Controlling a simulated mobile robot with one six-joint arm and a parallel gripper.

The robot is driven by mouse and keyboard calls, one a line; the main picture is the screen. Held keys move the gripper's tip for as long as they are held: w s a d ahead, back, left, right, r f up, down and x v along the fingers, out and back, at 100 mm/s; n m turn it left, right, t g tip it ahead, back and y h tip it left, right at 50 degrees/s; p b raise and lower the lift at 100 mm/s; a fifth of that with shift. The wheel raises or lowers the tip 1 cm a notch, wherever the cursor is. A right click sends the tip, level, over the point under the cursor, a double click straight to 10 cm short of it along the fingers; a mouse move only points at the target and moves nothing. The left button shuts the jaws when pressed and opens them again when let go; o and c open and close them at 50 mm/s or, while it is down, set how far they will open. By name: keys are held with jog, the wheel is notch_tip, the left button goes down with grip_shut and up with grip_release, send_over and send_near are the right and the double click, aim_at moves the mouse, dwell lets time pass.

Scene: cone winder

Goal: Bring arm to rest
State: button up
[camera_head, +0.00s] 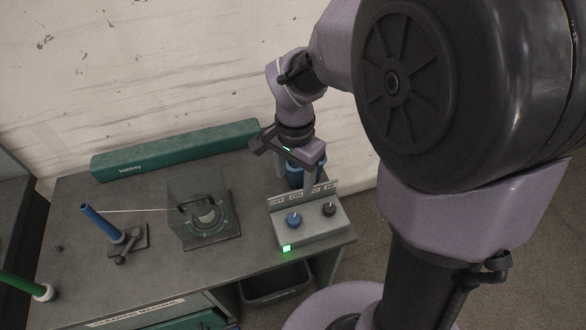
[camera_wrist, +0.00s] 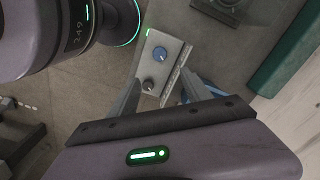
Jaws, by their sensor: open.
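My gripper (camera_head: 310,184) hangs at the end of my arm, above and behind the control box at the right end of the bench. In the wrist view its two fingers (camera_wrist: 153,100) stand apart with nothing held between them. The control box (camera_head: 318,232) has a blue knob (camera_head: 293,219) and a dark knob (camera_head: 329,209), and a green light (camera_head: 286,248) glows at its front. The box also shows beyond the fingers in the wrist view (camera_wrist: 170,76). A blue object (camera_head: 294,176) shows partly behind the gripper; I cannot tell its full shape.
The grey bench (camera_head: 150,272) carries a blue tube (camera_head: 102,223) on a stand, a guarded winder unit (camera_head: 205,232) and a long green box (camera_head: 175,149) along the back. A pale wall is behind. A dark bin (camera_head: 275,289) sits below the bench. Floor is open at right.

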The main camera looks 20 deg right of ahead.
jog(key=s+a+r+n+t+y+b, duration=0.1)
jog(key=s+a+r+n+t+b, duration=0.1)
jog(key=s, duration=0.4)
jog(key=s+a+r+n+t+y+b, duration=0.1)
jog(key=s+a+r+n+t+b, duration=0.1)
jog(key=s, duration=0.5)
notch_tip(320, 180, up, 3)
jog(key=n+t, duration=0.1)
jog(key=n, duration=0.1)
jog(key=shift+s+r+n+t+b, duration=0.15)
jog(key=shift+s+n+t+b, duration=0.1)
jog(key=shift+n+t+b, duration=0.15)
